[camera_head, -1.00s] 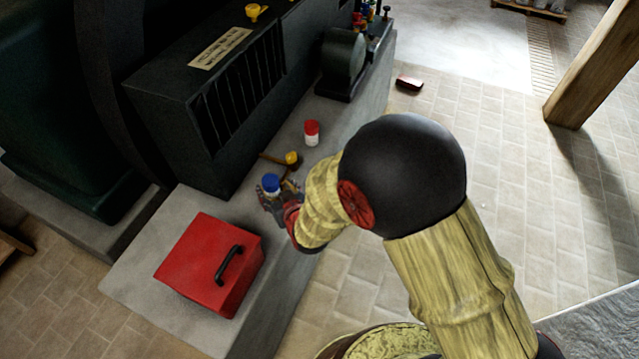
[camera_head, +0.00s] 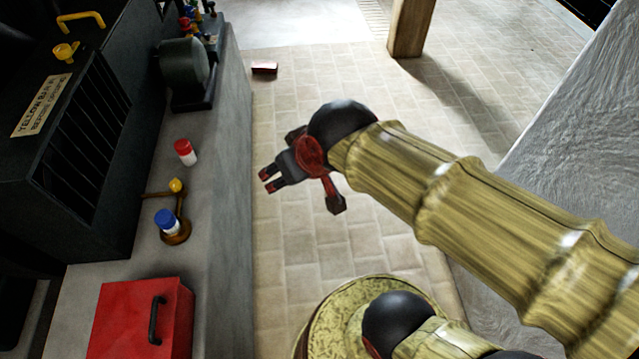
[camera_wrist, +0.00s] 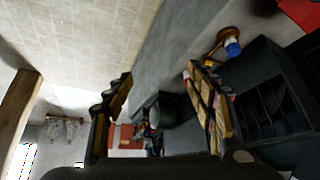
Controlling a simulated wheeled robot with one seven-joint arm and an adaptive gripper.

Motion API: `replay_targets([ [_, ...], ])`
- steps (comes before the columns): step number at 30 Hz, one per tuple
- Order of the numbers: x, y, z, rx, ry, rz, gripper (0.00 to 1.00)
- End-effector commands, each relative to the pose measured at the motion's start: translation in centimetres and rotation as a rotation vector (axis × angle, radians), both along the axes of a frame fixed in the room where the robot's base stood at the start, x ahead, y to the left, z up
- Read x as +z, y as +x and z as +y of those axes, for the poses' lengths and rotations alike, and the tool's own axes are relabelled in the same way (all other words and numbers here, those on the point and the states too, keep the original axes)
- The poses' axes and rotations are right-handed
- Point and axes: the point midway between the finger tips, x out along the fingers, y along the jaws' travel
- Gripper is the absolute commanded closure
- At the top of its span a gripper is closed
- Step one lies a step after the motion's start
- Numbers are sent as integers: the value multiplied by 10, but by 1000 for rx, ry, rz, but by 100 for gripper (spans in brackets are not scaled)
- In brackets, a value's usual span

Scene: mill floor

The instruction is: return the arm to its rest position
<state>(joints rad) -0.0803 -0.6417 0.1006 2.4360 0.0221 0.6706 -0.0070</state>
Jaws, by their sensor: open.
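My gripper (camera_head: 272,182) is open and empty in the head view. It hangs over the tiled floor, to the right of the concrete ledge and apart from it. In the wrist view the two fingers of my gripper (camera_wrist: 160,95) are spread wide with nothing between them. My arm reaches in from the lower right in the head view, bent at a black joint.
On the ledge (camera_head: 214,225) stand a red toolbox (camera_head: 125,318), a blue-capped bottle (camera_head: 167,222) on a brown wooden-looking holder (camera_head: 178,237), and a red-capped bottle (camera_head: 185,152). A wooden post (camera_head: 408,28) stands at the back.

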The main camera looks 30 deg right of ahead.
Motion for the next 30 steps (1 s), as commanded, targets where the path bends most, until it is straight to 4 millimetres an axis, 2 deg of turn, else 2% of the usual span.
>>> replay_targets([
  [1,6,-20,-11,-27,-5,15,44],
  [3,9,-44,-21,-52,-12,45,44],
  [6,11,-64,-29,-74,-19,71,44],
  [8,11,-70,-31,-79,-21,81,44],
  [30,11,-70,-31,-79,-20,84,44],
])
